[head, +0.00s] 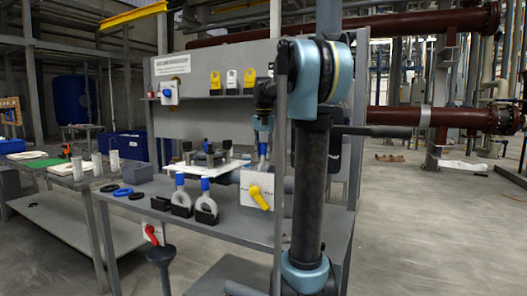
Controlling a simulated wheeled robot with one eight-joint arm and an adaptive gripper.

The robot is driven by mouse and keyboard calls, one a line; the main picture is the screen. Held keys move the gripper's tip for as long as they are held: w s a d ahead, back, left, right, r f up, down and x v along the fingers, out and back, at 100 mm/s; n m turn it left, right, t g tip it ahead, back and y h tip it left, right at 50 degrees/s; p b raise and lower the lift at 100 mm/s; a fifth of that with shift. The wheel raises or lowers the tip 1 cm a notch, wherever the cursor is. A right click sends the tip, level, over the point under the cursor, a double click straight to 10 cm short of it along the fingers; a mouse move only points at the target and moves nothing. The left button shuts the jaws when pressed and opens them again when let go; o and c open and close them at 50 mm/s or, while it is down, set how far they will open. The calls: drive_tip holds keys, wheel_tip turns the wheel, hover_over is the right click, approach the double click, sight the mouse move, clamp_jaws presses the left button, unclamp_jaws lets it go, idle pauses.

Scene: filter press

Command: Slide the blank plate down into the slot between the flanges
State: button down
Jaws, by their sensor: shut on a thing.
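My gripper (263,143) points down above the right part of the bench, behind the white valve panel. It is small and dark in this view, and its fingers are hard to make out. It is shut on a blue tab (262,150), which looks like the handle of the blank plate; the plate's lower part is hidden. Two grey ring-shaped plates with blue tabs, left (181,197) and right (206,203), stand upright in black holders.
A white panel with a yellow handle (260,197) stands at the bench front. Blue ring (123,192) and black rings lie on the bench (150,213) at left. A white board (190,171) with dark parts lies behind. Several yellow and white tags (232,80) stand on the shelf above.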

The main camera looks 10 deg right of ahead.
drive_tip(key=shift+f, duration=1.6)
drive_tip(key=shift+s+f, duration=0.15)
drive_tip(key=shift+s, duration=0.1)
drive_tip(key=c, duration=1.3)
unclamp_jaws()
drive_tip(key=shift+c, duration=0.2)
drive_tip(key=shift+o, duration=0.7)
drive_tip(key=shift+w+f, duration=0.2)
drive_tip(key=shift+w, duration=0.05)
drive_tip(key=shift+r, duration=0.2)
wheel_tip(320, 180, up, 12)
drive_tip(key=shift+f, duration=0.1)
